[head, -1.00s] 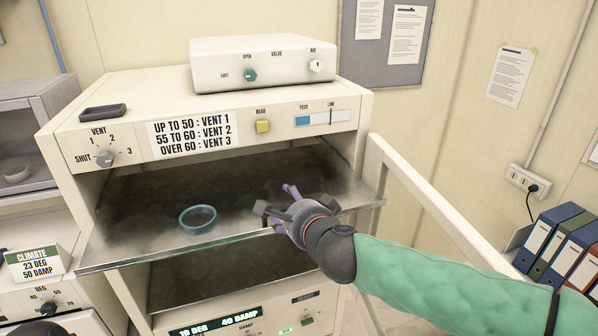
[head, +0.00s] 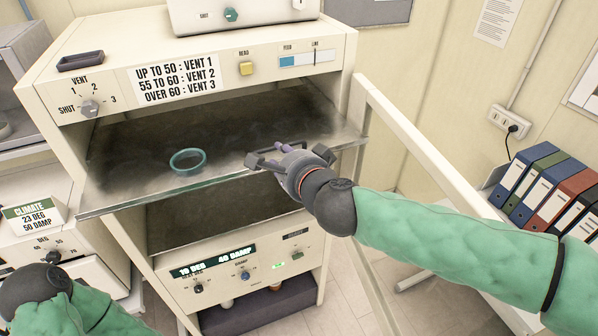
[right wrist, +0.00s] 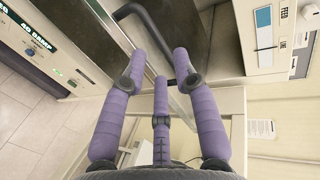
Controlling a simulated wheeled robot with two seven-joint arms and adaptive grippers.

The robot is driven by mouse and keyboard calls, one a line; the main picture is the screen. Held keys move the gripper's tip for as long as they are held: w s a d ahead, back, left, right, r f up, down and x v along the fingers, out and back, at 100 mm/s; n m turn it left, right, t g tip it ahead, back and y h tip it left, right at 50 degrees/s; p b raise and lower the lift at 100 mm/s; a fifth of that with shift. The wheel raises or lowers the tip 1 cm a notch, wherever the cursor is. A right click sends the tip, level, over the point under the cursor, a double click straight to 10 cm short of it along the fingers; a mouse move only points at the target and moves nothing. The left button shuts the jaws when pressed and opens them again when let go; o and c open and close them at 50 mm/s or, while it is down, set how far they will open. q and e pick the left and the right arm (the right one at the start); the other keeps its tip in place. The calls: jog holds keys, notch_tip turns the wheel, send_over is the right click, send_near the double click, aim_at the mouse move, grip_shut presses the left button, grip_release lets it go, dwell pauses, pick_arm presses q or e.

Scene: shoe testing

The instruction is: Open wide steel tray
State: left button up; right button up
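The wide steel tray (head: 235,176) juts out of the cream cabinet as a dull grey, level sheet with a bright front edge. A teal ring-shaped dish (head: 187,162) sits on it, left of centre. My right gripper (head: 268,158) is at the tray's front edge, right of the dish. In the right wrist view its purple fingers (right wrist: 158,68) are spread apart, with a dark bent handle bar (right wrist: 148,28) just beyond the tips. Whether they touch the bar is unclear. My left arm's wrist shows at the lower left; its fingers are out of view.
The cabinet's open door (head: 430,175) stands to the right, beneath and beside my right arm. A lower panel (head: 240,272) with dials is under the tray. A climate box (head: 35,215) stands at left, binders (head: 545,190) at right.

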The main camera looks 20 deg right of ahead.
jog(key=f+p+v, duration=0.1)
jog(key=p+v, duration=0.5)
jog(key=v, duration=0.2)
jog(key=shift+s, duration=0.25)
dwell(0.5)
jog(key=shift+f, duration=0.1)
dwell(0.3)
